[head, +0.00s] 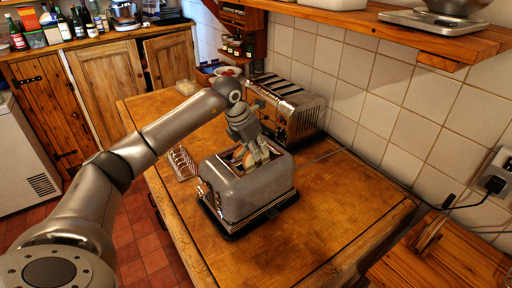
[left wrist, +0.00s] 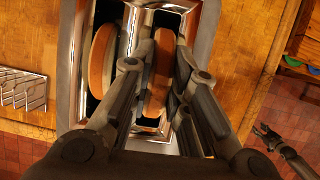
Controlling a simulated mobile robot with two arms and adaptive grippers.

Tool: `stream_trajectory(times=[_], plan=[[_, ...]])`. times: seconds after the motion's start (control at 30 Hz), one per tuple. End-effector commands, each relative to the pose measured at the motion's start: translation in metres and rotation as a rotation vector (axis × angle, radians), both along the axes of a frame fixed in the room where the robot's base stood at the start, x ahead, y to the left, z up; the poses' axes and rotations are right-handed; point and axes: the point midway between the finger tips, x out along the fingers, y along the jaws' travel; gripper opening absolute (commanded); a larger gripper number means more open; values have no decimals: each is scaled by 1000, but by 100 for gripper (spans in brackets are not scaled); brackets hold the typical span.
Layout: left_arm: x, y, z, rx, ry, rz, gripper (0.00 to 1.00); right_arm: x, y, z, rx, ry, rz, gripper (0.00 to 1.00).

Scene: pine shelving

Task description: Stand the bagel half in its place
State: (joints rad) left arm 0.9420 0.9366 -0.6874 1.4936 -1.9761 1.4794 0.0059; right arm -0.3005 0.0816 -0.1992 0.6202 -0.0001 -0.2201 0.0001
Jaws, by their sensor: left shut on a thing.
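My left gripper (head: 258,158) is over the grey toaster (head: 246,194) on the wooden counter, fingers pointing down. In the left wrist view, my left gripper (left wrist: 153,72) is shut on a bagel half (left wrist: 161,62), which stands on edge in or just above the right-hand slot; its depth is hard to tell. Another bagel half (left wrist: 102,58) stands in the left-hand slot of the toaster (left wrist: 204,32), apart from the fingers. In the head view, the fingers partly hide the bagel. My right gripper (left wrist: 264,135) shows small in the left wrist view, its fingers apart and empty.
A wire toast rack (head: 181,163) stands left of the toaster; it also shows in the left wrist view (left wrist: 22,89). A larger silver toaster (head: 288,108) stands behind, near the tiled wall. The counter's front right (head: 340,218) is clear. A wooden shelf (head: 390,25) overhangs at upper right.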

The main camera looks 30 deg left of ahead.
Motion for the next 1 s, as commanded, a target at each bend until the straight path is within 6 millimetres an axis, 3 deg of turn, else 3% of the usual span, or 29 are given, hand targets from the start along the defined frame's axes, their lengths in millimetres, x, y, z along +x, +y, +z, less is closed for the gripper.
stream_trajectory(times=[0.27, 0.3, 0.5, 0.7, 0.87, 1.0], plan=[[0, 0, -1, 0, 0, 0, 0, 0, 0, -1, 0, 0, 0, 44], [0, 0, -1, 0, 0, 0, 18, 0, 0, -1, 0, 0, 0, 44], [0, 0, -1, 0, 0, 0, 42, 0, 0, -1, 0, -1, 0, 44], [0, 0, -1, 0, 0, 0, 42, 0, 1, -1, 1, -1, 0, 44], [0, 0, -1, 0, 0, 0, 61, 0, 2, -1, 2, -1, 0, 44], [0, 0, -1, 0, 0, 0, 63, 0, 3, -1, 3, 0, 0, 44]])
